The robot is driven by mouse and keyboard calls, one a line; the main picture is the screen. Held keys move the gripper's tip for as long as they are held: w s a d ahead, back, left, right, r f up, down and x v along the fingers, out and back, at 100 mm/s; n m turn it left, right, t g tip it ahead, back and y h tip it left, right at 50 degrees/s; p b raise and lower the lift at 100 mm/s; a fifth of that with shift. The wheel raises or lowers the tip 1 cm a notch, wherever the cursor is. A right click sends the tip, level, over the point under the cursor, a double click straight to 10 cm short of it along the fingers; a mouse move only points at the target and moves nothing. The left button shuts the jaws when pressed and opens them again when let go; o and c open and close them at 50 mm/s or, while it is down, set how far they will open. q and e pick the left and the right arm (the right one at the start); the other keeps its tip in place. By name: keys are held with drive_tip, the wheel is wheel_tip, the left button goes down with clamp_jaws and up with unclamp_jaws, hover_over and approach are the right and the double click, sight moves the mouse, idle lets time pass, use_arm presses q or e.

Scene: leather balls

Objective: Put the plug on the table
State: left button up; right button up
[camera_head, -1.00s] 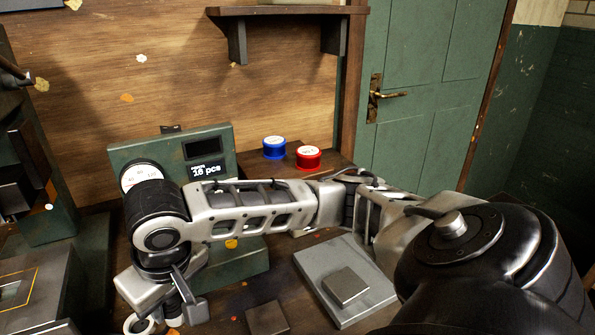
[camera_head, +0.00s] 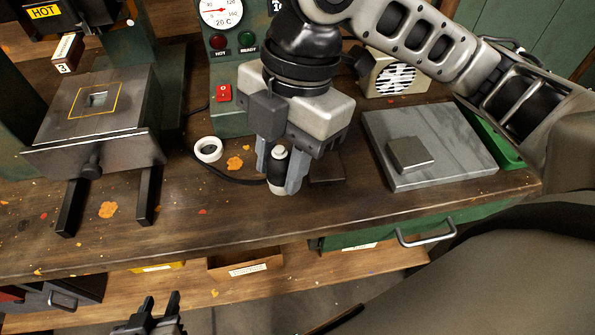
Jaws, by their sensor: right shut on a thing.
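My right gripper (camera_head: 280,178) points down in the middle of the view, just above the wooden table (camera_head: 215,235) near its front. I cannot tell whether the plug's lower end touches the table. A black cord (camera_head: 228,178) runs along the table to the left behind it. My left gripper (camera_head: 160,302) shows at the bottom edge, low in front of the table, with its fingers apart and nothing between them.
A heated press (camera_head: 95,115) stands at the left. A white ring (camera_head: 207,149) lies beside the green control box (camera_head: 232,115). A grey stone slab (camera_head: 455,150) with a metal block (camera_head: 410,154) is at the right. The table front between press and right gripper is mostly clear.

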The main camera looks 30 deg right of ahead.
drive_tip(key=shift+s+a+r+n, duration=0.1)
drive_tip(key=shift+s+n, duration=0.05)
drive_tip(key=shift+n, duration=0.35)
drive_tip(key=shift+w, duration=0.3)
drive_tip(key=w+f, duration=0.3)
drive_tip(key=w, duration=0.1)
drive_tip(key=w+d+f, duration=0.1)
drive_tip(key=w+f, duration=0.2)
drive_tip(key=w, duration=0.1)
drive_tip(key=w+f, duration=0.2)
drive_tip(key=w, duration=0.2)
drive_tip(key=shift+d+f, duration=0.3)
drive_tip(key=shift+f, duration=0.1)
drive_tip(key=shift+w+d+f, duration=0.1)
drive_tip(key=shift+w+f, duration=0.3)
drive_tip(key=shift+f, duration=0.05)
wheel_tip(320, 180, down, 3)
drive_tip(key=shift+f, duration=0.1)
drive_tip(key=shift+f, duration=0.1)
